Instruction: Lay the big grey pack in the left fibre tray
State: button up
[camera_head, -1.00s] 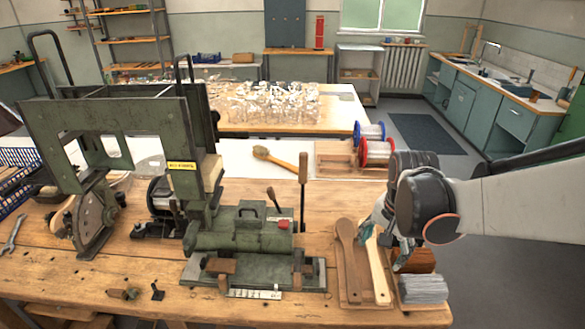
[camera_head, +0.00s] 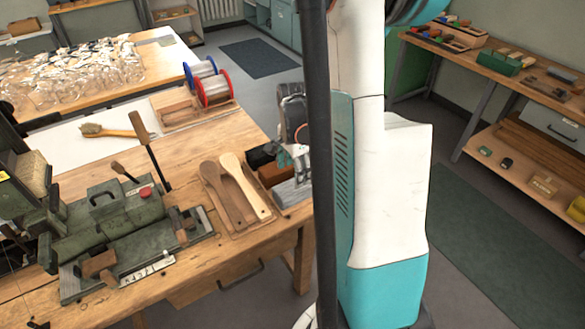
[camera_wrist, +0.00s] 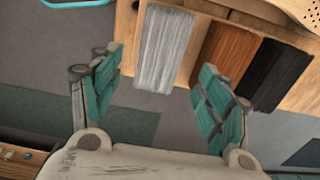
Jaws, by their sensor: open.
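The big grey pack (camera_head: 292,193) is a streaked grey block at the right end of the bench. In the wrist view the grey pack (camera_wrist: 166,48) lies at the board's edge, left of a brown and a black pack. My gripper (camera_head: 293,157) is above the packs, partly hidden by my arm. In the wrist view my gripper (camera_wrist: 160,72) has its teal fingers spread, one on each side of the grey pack's near part. Nothing is held; the height gap cannot be judged. I cannot make out which thing is the left fibre tray.
A brown pack (camera_wrist: 223,55) and a black pack (camera_wrist: 272,78) lie close beside the grey one. The green machine (camera_head: 120,225) stands farther left. A shelf bench (camera_head: 520,150) stands at the right, across the floor.

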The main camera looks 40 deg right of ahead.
aim_at(293, 186)
notch_tip(293, 186, down, 9)
jog(key=b, duration=0.6)
jog(key=shift+f+b, duration=0.15)
jog(key=shift+b, duration=0.25)
jog(key=c, duration=1)
